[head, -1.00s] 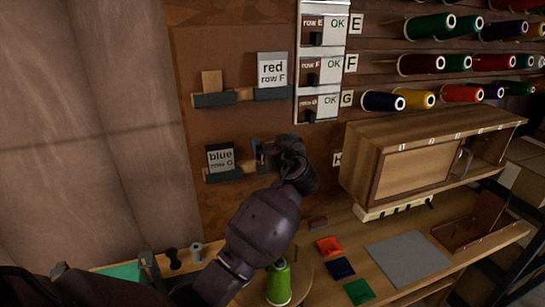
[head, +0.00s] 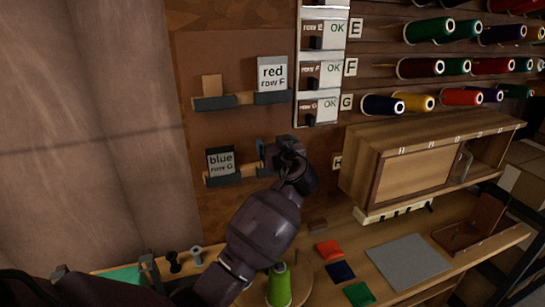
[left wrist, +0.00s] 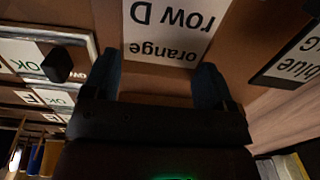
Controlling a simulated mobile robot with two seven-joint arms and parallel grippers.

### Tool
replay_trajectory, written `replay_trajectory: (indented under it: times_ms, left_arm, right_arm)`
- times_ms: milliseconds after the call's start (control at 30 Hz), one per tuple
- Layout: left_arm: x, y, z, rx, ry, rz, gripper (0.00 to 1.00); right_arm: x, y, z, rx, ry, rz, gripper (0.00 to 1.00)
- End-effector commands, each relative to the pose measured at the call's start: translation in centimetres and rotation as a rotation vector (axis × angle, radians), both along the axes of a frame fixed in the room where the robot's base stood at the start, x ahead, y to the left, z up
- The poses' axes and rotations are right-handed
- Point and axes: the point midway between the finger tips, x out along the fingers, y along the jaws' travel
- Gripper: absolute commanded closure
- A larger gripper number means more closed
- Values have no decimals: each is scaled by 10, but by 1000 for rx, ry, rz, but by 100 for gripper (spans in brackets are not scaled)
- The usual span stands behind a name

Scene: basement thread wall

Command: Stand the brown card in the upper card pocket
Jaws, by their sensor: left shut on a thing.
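My left gripper (head: 272,152) is at the right end of the lower ledge, beside the blue row G card (head: 220,162). In the left wrist view it is shut on the brown card (left wrist: 158,84), with one finger at each side edge. The card bears a white label reading "orange row D", upside down in that view. In the head view my gripper hides the card. The upper card pocket (head: 215,103) is at the left of the upper ledge, with a small plain brown piece (head: 212,85) standing behind it. My right gripper is not in view.
The red row F card (head: 272,74) stands at the right of the upper ledge. A white column of OK panels (head: 318,75) and thread spools (head: 420,68) lie right. A wooden cabinet (head: 415,172) and a green cone (head: 279,285) are lower down.

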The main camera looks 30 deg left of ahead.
Motion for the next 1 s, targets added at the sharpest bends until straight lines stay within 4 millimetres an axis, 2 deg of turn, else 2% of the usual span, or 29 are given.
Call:
replay_trajectory:
  times_ms: [500,800,1000]
  left_arm:
    - [0,0,27,-1,-1,0,33]
    - [0,0,41,-1,-1,-1,33]
    - [0,0,43,-1,-1,-1,33]
  right_arm:
    - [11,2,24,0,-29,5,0]
    - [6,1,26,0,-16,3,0]
    - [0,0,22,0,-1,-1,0]
